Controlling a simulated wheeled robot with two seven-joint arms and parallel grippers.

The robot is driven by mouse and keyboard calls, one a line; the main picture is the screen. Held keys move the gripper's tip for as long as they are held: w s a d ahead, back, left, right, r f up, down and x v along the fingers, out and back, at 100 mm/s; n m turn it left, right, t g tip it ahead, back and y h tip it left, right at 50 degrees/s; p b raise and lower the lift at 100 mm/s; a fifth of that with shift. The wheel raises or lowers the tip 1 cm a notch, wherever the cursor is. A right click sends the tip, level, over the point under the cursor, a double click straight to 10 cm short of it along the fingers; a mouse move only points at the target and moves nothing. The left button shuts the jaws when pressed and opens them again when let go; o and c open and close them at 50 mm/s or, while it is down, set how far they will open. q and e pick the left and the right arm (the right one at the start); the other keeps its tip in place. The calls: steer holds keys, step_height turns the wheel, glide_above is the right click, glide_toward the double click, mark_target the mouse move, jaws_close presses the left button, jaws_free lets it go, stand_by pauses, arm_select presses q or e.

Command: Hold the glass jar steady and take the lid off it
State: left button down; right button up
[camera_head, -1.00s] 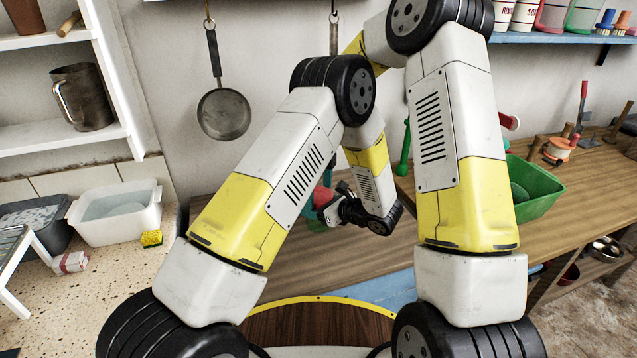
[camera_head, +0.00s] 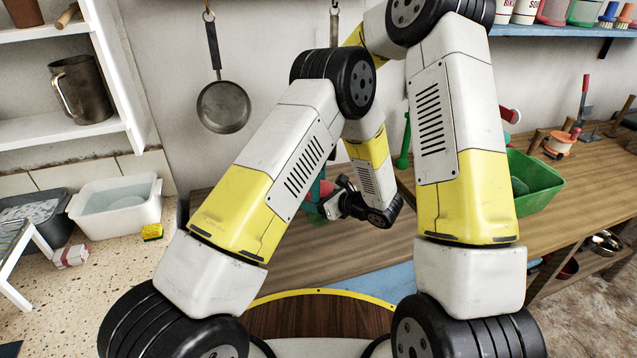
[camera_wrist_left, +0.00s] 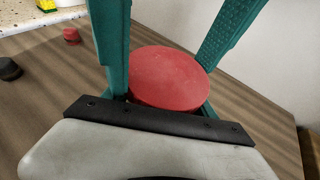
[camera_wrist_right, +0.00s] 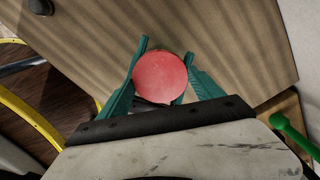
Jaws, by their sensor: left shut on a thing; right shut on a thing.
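The jar's lid is a red disc. It shows face-on in the right wrist view (camera_wrist_right: 160,78), from above in the left wrist view (camera_wrist_left: 168,77), and as a small red patch in the head view (camera_head: 326,187). My right gripper (camera_wrist_right: 162,70) has its teal fingers shut on opposite sides of the lid, from above. My left gripper (camera_wrist_left: 168,106) reaches in from the side, below the lid. Its fingertips are hidden under the lid, where it appears shut on the jar.
The wooden worktop (camera_head: 290,245) is mostly clear around the grippers. A green basin (camera_head: 533,185) stands at right. A white tub (camera_head: 115,208) and a yellow sponge (camera_head: 152,231) are on the left counter. A pan (camera_head: 223,107) hangs on the wall. My arms block much of the head view.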

steer(key=o, duration=1.5)
steer(key=shift+o, duration=0.2)
step_height(320, 180, up, 4)
steer(key=shift+r, duration=0.2)
steer(key=shift+c, duration=0.5)
step_height(320, 180, up, 3)
steer(key=m, duration=0.3)
steer(key=shift+r, duration=0.2)
steer(key=shift+f, duration=3.95)
steer(key=c, duration=1.2)
steer(key=o, duration=1.3)
